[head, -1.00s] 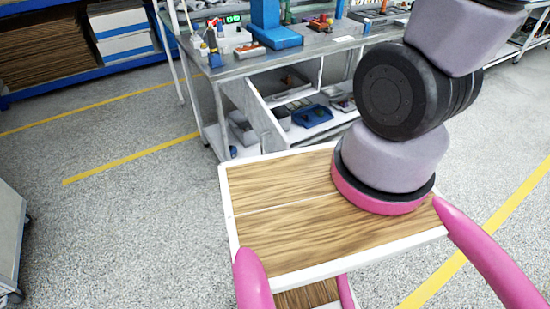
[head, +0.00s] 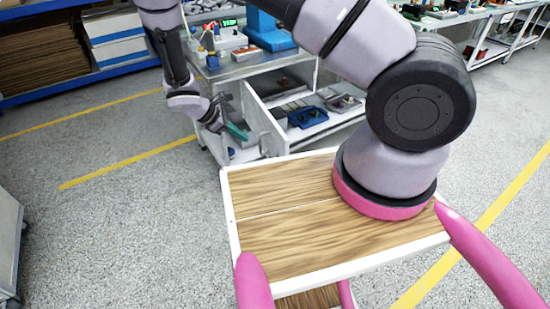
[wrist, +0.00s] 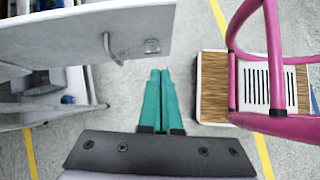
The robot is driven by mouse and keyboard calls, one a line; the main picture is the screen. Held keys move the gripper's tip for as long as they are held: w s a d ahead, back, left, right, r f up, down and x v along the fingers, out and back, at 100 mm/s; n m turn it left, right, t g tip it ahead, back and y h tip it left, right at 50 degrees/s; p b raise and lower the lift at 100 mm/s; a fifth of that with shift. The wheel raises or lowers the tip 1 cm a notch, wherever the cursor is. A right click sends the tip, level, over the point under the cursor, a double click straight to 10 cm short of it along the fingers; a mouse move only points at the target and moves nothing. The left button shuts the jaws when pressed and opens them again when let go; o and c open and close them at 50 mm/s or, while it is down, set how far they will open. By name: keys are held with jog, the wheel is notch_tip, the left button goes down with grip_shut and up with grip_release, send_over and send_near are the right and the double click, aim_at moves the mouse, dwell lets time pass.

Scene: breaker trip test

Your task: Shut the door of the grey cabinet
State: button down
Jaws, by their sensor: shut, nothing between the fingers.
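The grey cabinet (head: 292,82) is built in under the workbench, and trays and parts show inside it. Its door (head: 264,124) stands open, swung out toward me. In the wrist view a grey panel, which looks like the door (wrist: 70,36), fills the upper left, with a bar handle (wrist: 112,48) and a small plate near its edge. My gripper (head: 238,132) is on the left side of the door in the head view. Its teal fingers also show in the wrist view (wrist: 160,84), pressed together and empty, near the panel's lower right edge. I cannot tell whether they touch it.
The bench top (head: 240,68) above the cabinet carries tools and a blue device (head: 268,28). Blue shelving (head: 60,50) stands at the back left. Open grey floor (head: 110,195) with yellow lines lies to the left. A grey cart (head: 8,245) stands at the left edge.

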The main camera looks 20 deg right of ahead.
notch_tip(320, 180, down, 5)
jog(key=s+n, duration=0.2)
jog(key=h, duration=0.1)
send_near(275, 156)
jog(key=s+d+f, duration=0.2)
jog(key=s+f, duration=0.1)
jog(key=s, duration=0.1)
jog(key=shift+w+d+f+t, duration=0.1)
jog(key=shift+w+d+t, duration=0.1)
jog(key=shift+d, duration=0.75)
jog(key=shift+w+d+f+t, duration=0.1)
jog(key=shift+w+d+t, duration=0.1)
jog(key=shift+d, duration=0.8)
jog(key=shift+d, duration=0.15)
